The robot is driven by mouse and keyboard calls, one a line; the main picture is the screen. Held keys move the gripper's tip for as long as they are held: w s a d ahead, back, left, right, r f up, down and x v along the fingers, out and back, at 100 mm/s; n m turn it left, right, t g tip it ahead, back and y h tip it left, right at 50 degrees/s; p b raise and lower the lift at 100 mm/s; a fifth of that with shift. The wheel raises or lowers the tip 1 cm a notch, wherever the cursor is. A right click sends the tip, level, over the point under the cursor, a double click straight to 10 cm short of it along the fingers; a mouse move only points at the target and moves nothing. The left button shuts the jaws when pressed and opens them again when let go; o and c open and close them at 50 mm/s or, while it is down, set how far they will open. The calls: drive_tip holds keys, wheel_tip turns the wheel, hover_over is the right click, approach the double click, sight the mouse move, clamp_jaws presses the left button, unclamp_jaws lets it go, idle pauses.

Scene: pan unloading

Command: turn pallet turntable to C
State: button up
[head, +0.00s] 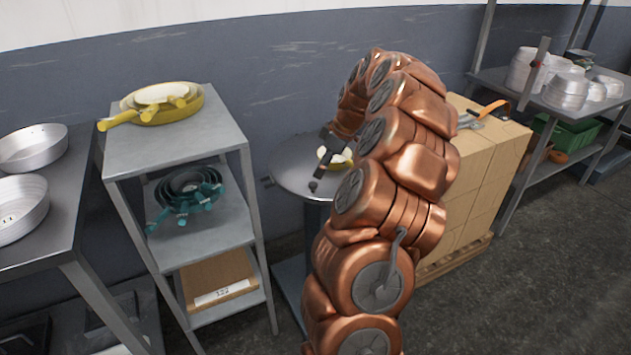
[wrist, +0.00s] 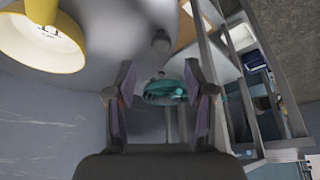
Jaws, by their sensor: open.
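The turntable is a round grey disc (head: 290,170) on a stand in the middle of the head view, partly hidden by my arm. It fills the upper left of the wrist view (wrist: 110,60). A small yellow pan (head: 335,157) sits on it and shows large in the wrist view (wrist: 45,40), with an unreadable mark inside. A small grey knob (wrist: 161,42) shows on the disc ahead of my fingers. My gripper (wrist: 160,92) is open and empty, close to the disc. It looks dark in the head view (head: 320,170). I see no letter C.
A grey shelf rack (head: 185,145) on the left holds yellow pans (head: 165,103) and teal pans (head: 185,190), also visible beyond my fingers. Stacked cartons (head: 485,165) stand right of my arm. A metal rack with cake tins (head: 570,90) is behind. Floor is open at lower right.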

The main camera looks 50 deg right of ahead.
sight(313, 183)
drive_tip(key=x, duration=0.6)
drive_tip(key=shift+c, duration=0.4)
clamp_jaws()
